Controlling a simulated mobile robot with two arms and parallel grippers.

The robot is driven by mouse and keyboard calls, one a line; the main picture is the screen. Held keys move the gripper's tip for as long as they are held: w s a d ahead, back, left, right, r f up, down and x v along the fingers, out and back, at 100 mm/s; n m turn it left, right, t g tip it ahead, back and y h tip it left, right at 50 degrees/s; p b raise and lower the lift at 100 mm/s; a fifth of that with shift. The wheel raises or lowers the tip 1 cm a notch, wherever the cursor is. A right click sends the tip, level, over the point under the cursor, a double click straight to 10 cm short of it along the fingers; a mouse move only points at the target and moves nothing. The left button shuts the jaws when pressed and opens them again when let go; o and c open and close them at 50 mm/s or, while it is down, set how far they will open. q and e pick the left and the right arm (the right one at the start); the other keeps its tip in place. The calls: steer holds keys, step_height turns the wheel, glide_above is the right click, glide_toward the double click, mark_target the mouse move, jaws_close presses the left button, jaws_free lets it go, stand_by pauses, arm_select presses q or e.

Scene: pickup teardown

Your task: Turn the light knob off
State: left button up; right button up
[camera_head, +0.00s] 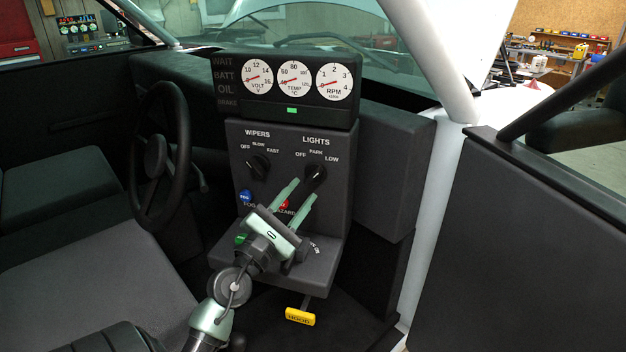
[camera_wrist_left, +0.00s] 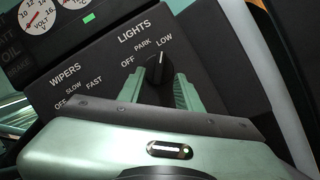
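The light knob (camera_head: 316,173) is a black rotary knob below the LIGHTS label on the dark dashboard panel, with OFF, PARK and LOW printed around it. In the left wrist view the knob (camera_wrist_left: 158,70) has its pointer turned up and slightly right, toward LOW. My left gripper (camera_head: 301,189) has its green fingers extended up toward the knob, just below and in front of it. In the left wrist view the fingers (camera_wrist_left: 160,88) are apart, one on each side of the knob's lower part. I cannot tell whether they touch it. My right gripper is not in view.
The wipers knob (camera_head: 258,167) is left of the light knob. The blue fog button (camera_head: 246,196) and red hazard button (camera_head: 283,204) sit below. Gauges (camera_head: 294,80) are above, the steering wheel (camera_head: 157,150) is left, and a yellow hood handle (camera_head: 300,317) hangs below.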

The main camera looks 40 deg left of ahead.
mark_target(310, 181)
arm_select(q)
steer(key=x, duration=0.2)
steer(key=shift+w+a+r+p, duration=0.1)
steer(key=shift+w+r+p, duration=0.15)
steer(key=shift+p, duration=0.15)
steer(key=shift+w+a, duration=0.1)
steer(key=shift+w, duration=0.4)
jaws_close()
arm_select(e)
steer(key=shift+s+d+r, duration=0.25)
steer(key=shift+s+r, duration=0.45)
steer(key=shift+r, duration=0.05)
